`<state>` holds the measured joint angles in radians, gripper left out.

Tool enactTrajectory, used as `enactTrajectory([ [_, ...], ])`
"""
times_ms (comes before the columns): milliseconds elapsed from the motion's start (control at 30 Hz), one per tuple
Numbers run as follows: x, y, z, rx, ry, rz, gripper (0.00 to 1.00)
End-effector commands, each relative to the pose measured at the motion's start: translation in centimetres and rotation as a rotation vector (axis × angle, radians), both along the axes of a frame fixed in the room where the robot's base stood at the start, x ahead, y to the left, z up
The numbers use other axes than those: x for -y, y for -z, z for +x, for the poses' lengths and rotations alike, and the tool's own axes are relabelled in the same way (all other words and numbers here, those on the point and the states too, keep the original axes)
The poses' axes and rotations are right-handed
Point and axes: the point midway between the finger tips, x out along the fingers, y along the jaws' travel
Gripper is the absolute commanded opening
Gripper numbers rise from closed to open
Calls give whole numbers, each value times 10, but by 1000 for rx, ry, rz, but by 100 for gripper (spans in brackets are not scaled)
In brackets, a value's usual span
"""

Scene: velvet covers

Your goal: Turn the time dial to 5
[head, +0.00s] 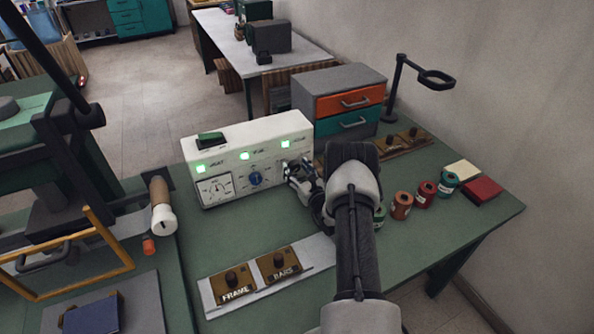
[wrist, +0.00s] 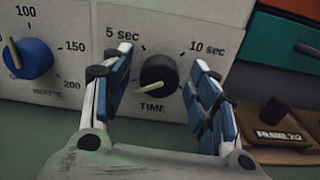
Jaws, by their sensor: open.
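The time dial (wrist: 160,72) is a round black knob with a cream pointer, on the white front of the control box (head: 245,147). In the wrist view its pointer aims to the lower left, below the "5 sec" mark at its upper left; "10 sec" is at its upper right. My gripper (wrist: 160,64) is open, with one blue-padded finger on each side of the dial and gaps showing between fingers and knob. In the head view my gripper (head: 298,172) is at the box's right end and mostly hides the dial.
A blue heats dial (wrist: 30,58) sits left of the time dial; it also shows in the head view (head: 255,178). Green lamps are lit above. A drawer unit (head: 345,80) stands behind right. Several spools (head: 402,206) and a frame-and-bars plate (head: 213,304) lie nearby.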

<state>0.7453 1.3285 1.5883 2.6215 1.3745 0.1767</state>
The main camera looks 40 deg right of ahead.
Motion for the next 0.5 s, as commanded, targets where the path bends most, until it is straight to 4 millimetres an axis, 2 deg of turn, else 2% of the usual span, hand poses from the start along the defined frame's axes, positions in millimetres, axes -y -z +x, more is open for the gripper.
enactTrajectory([
  [100,0,0,0,0,0,0,53],
  [500,0,0,-1,0,0,0,26],
])
